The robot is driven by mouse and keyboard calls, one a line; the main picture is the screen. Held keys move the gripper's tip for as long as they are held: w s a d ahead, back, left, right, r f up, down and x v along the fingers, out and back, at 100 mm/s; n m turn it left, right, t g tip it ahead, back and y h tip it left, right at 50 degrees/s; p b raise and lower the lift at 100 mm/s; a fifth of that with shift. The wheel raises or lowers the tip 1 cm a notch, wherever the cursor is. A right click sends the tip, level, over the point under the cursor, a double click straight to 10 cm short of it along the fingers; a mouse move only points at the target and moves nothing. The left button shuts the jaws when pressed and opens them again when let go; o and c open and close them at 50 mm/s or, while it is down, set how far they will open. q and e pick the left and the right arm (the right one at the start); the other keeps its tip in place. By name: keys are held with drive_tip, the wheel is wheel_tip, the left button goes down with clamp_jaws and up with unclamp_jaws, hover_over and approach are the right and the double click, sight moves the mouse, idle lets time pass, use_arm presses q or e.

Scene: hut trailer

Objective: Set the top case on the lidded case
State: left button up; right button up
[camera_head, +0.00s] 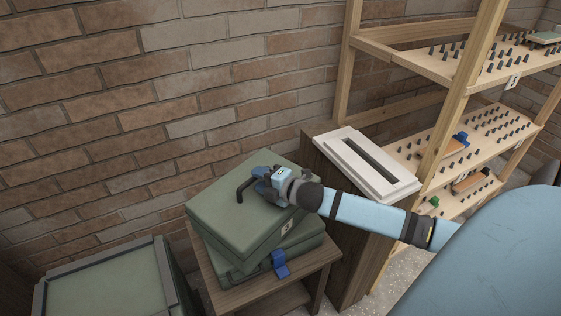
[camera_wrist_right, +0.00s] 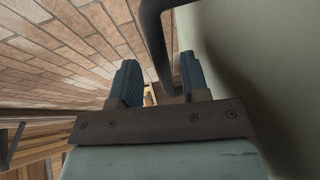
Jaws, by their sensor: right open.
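The top case (camera_head: 235,211), green with a "3" label, lies on another green case (camera_head: 305,239) on a small wooden stand. The upper one sits slightly askew. Its dark bar handle (camera_head: 246,188) stands up from its top; in the right wrist view the handle (camera_wrist_right: 153,35) passes between the fingers. My right gripper (camera_head: 262,181) is at the handle, open, its fingers (camera_wrist_right: 160,85) on either side of the bar without closing on it. A green case with a grey-edged lid (camera_head: 105,283) stands at the lower left, partly cut off by the frame. My left gripper is out of view.
A blue latch (camera_head: 280,264) hangs on the lower case's front. A brown cabinet with a white slotted block (camera_head: 367,163) stands right of the stand. Wooden shelves with pegs (camera_head: 460,145) are farther right. A brick wall (camera_head: 150,90) runs behind.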

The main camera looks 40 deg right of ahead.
drive_tip(key=v, duration=0.9)
drive_tip(key=shift+s+r, duration=0.15)
drive_tip(key=shift+s, duration=0.15)
drive_tip(key=shift+d, duration=0.1)
